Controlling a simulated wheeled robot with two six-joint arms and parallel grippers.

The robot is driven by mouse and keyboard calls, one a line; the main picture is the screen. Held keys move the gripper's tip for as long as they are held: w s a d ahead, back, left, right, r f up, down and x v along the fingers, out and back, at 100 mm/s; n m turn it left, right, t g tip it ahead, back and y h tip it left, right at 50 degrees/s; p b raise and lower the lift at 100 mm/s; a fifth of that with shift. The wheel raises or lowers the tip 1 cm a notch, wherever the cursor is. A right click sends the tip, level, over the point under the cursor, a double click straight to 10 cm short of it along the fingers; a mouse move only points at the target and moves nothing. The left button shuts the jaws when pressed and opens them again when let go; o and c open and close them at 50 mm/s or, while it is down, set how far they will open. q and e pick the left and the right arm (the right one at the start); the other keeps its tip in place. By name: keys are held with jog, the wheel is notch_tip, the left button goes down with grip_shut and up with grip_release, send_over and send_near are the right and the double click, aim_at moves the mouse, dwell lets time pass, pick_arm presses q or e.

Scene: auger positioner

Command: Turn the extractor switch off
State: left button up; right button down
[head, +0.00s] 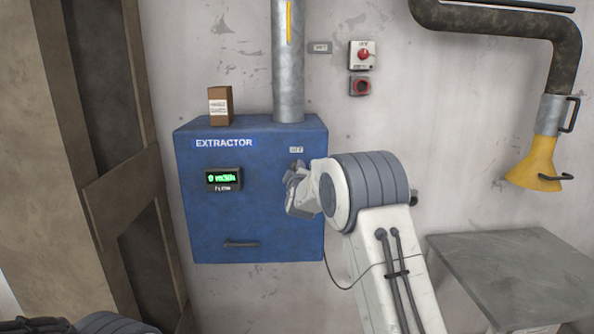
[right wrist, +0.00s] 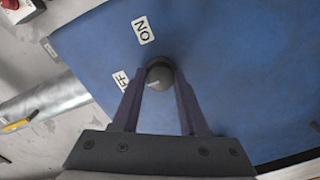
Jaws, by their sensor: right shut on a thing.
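The extractor (head: 205,235) is a blue wall box with a white EXTRACTOR label and a green lit display (head: 224,179) that seems to read 0. Its switch is a dark round knob (right wrist: 160,72) with a pale mark on its lower side. In the right wrist view, an ON label (right wrist: 143,30) lies above the knob and an OFF label (right wrist: 121,79), partly hidden by a finger, lies to its left. My right gripper (right wrist: 159,80) is shut on the knob, one finger on each side. In the head view my right gripper (head: 294,172) hides the knob. My left gripper is out of view.
A grey metal pipe (head: 288,70) rises from the box, and a small brown carton (head: 220,106) stands on top. Red-button wall controls (head: 362,55) are above right. A grey table (head: 510,270) and a yellow hood (head: 537,165) are at right.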

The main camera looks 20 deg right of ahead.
dwell(0.3)
jog(key=shift+c, duration=2.2)
grip_release()
jog(key=shift+w, duration=0.1)
jog(key=b+v, duration=0.4)
jog(key=v, duration=0.6)
jog(key=shift+s+b, duration=0.3)
jog(key=shift+b, duration=0.05)
jog(key=shift+a, duration=0.15)
